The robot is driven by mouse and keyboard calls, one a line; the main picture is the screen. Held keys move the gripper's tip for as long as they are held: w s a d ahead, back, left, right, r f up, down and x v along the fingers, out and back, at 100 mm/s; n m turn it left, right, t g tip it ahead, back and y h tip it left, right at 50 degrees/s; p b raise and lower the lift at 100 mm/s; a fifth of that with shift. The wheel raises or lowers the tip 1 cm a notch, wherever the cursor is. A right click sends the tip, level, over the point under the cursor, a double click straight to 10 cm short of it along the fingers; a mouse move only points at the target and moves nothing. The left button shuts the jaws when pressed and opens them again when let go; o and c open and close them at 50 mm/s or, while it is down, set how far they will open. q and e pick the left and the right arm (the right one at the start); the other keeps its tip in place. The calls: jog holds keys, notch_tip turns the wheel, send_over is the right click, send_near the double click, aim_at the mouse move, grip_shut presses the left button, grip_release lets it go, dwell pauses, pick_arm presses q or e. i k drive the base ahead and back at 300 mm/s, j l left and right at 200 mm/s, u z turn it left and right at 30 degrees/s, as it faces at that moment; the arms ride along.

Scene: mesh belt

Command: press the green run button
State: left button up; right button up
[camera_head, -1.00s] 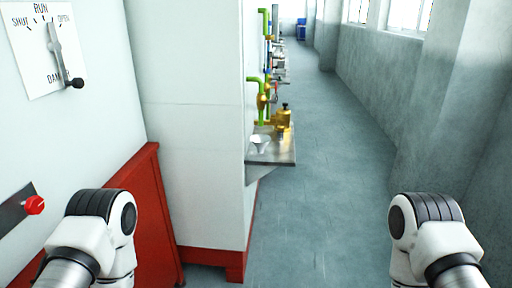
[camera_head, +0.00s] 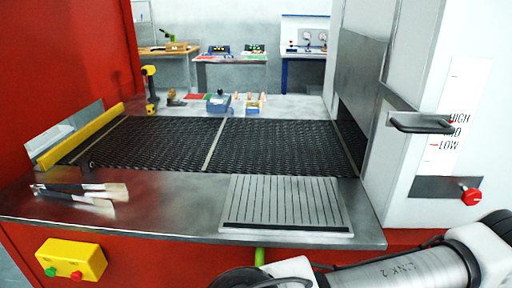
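A yellow control box (camera_head: 72,259) is fixed to the red front panel below the steel ledge, at the lower left. It carries a round green button (camera_head: 50,272) on its left and a red button (camera_head: 76,276) on its right. Neither gripper shows. One of my arm's links crosses the lower right corner, with a dark joint at the bottom edge, well to the right of the yellow box. Nothing covers the green button.
A dark mesh belt (camera_head: 190,145) runs behind the steel ledge (camera_head: 170,215). A slatted plate (camera_head: 285,205) and brushes (camera_head: 85,192) lie on the ledge. A white cabinet (camera_head: 408,185) with a handle and red knob (camera_head: 471,196) stands right. Work tables (camera_head: 230,57) stand behind.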

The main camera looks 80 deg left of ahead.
aim_at(50, 271)
jog(key=u, duration=4.15)
